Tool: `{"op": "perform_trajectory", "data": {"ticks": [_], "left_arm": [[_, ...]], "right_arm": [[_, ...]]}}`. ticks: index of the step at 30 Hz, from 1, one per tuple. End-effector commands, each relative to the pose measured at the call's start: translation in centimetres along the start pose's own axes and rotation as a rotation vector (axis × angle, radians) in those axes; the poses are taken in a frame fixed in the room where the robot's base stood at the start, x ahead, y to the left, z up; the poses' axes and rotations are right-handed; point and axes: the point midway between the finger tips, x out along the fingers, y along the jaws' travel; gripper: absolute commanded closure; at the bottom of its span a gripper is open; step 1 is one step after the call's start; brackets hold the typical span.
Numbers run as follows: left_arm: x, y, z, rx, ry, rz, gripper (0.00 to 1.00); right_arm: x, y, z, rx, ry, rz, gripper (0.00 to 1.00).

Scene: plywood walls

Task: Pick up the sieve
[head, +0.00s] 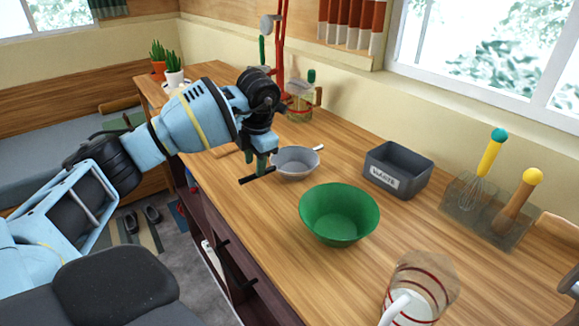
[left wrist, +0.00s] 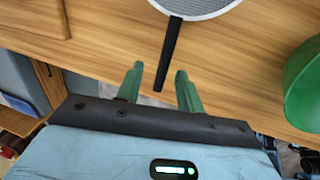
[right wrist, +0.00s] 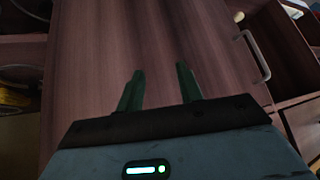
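The sieve (head: 295,164), a round grey mesh bowl with a black handle, lies on the wooden counter. In the left wrist view its rim and mesh (left wrist: 205,6) show at the top edge, with the handle pointing down towards my gripper. My left gripper (head: 262,166) is open at the handle end of the sieve. In the left wrist view the handle runs between the two green fingertips of my left gripper (left wrist: 158,72), with a gap on each side. My right gripper (right wrist: 160,70) is open and empty, facing reddish-brown cabinet wood; it is not in the head view.
A green bowl (head: 339,215) stands close to the sieve, nearer me. Beyond are a grey labelled box (head: 398,170), a glass jug (head: 300,102) and a red stand (head: 281,50). An open drawer (right wrist: 270,50) shows near my right gripper.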

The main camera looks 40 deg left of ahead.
Motion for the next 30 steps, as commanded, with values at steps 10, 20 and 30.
{"op": "perform_trajectory", "data": {"ticks": [10,20,30], "left_arm": [[2.8,-0.5,-0.5,0.000,0.002,0.000,0.63],[5.2,-0.6,-0.4,-0.001,-0.002,0.001,0.63],[5.1,-0.6,-0.4,0.000,-0.002,0.000,0.89]], "right_arm": [[0.1,0.1,-1.4,-0.003,0.026,0.002,0.64],[0.2,0.2,-1.8,-0.004,0.034,0.003,0.64],[0.0,0.1,-1.2,-0.002,0.023,0.002,0.64]]}}
